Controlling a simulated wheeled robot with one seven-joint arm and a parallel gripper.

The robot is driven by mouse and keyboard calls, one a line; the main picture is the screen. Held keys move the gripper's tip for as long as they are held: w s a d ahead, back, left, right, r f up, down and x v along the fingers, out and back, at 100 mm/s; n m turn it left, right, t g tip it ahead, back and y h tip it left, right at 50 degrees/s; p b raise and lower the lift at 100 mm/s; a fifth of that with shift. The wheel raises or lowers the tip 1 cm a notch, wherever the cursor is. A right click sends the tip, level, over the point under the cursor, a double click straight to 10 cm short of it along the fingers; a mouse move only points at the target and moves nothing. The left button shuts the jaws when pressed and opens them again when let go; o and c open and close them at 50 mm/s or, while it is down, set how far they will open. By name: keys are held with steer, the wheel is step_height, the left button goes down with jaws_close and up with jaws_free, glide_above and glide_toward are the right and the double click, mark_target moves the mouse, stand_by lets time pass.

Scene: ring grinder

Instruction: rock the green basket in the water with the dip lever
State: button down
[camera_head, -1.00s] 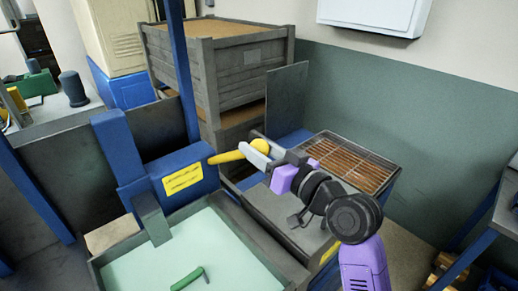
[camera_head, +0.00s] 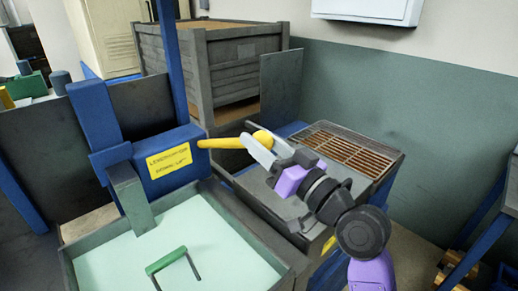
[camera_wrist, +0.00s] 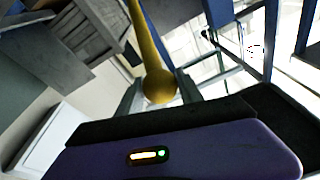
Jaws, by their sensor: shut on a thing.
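The dip lever (camera_head: 222,143) is a yellow bar with a round knob, standing out to the right from a blue housing (camera_head: 170,160) with a yellow label. My gripper (camera_head: 260,148) is shut on its knob end. In the wrist view the lever (camera_wrist: 147,45) runs down to its knob (camera_wrist: 159,87) between my fingers (camera_wrist: 160,95). The green basket (camera_head: 167,260) shows only its handle with two legs above the pale water (camera_head: 205,235). The rest of it is hidden under the surface.
The grey tank rim (camera_head: 235,222) surrounds the water. A brown grate (camera_head: 340,153) on a blue frame lies behind my gripper. A large grey crate (camera_head: 225,75) stands at the back, with a dark upright panel (camera_head: 281,85) beside it.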

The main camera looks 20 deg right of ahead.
steer(key=shift+t, duration=0.6)
steer(key=shift+s+d+f+b, duration=0.1)
steer(key=shift+s+f+b, duration=0.15)
steer(key=shift+f+b, duration=0.85)
steer(key=shift+s+d+f+b, duration=0.1)
steer(key=shift+s+f+b, duration=0.25)
steer(key=shift+b, duration=1.4)
steer(key=shift+s+d+f+b, duration=0.15)
steer(key=shift+f+b, duration=0.75)
steer(key=shift+b, duration=0.5)
steer(key=c, duration=0.8)
jaws_free()
steer(key=shift+r, duration=0.1)
steer(key=shift+s, duration=0.15)
steer(key=b+v, duration=0.1)
steer(key=v, duration=0.6)
steer(key=shift+s+f+b, duration=0.25)
steer(key=shift+b, duration=0.05)
steer(key=shift+d, duration=0.1)
